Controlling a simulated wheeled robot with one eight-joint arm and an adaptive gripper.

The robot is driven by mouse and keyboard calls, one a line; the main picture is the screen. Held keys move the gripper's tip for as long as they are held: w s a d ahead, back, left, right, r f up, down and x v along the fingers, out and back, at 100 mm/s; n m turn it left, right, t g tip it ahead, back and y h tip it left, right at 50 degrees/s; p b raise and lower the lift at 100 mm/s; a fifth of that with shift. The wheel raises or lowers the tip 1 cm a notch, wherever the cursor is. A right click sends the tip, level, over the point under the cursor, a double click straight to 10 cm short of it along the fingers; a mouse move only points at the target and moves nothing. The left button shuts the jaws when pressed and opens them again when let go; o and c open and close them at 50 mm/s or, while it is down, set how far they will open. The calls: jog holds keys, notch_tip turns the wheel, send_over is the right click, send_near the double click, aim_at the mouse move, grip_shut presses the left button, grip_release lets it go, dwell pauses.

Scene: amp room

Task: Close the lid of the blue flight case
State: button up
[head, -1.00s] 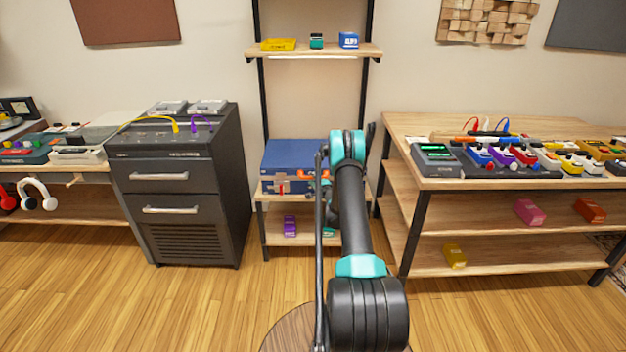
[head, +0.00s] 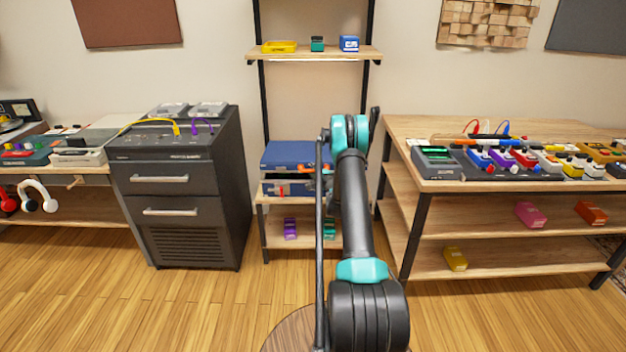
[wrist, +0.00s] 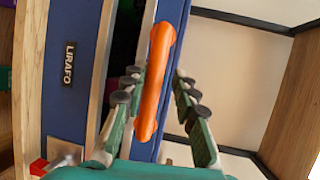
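The blue flight case (head: 286,154) stands on the low shelf of the rack in the head view. Its lid is raised a little at the front, with a dark gap above the base. In the wrist view the base's front (wrist: 70,75) bears a dark label and a red latch. The dark gap and the blue lid edge lie to its right. An orange handle (wrist: 158,75) lies on the lid edge. My gripper (wrist: 160,85) is open, one finger on each side of the handle. In the head view my arm hides the gripper and the case's right part.
The rack's shelf (head: 262,198) bears the case, with purple and green items on the level below. A grey cabinet (head: 180,185) stands to the left. A wooden table (head: 400,130) with pedals stands close on the right. The floor in front is clear.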

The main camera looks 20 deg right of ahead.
jog(key=shift+r, duration=1.75)
jog(key=shift+c, duration=0.3)
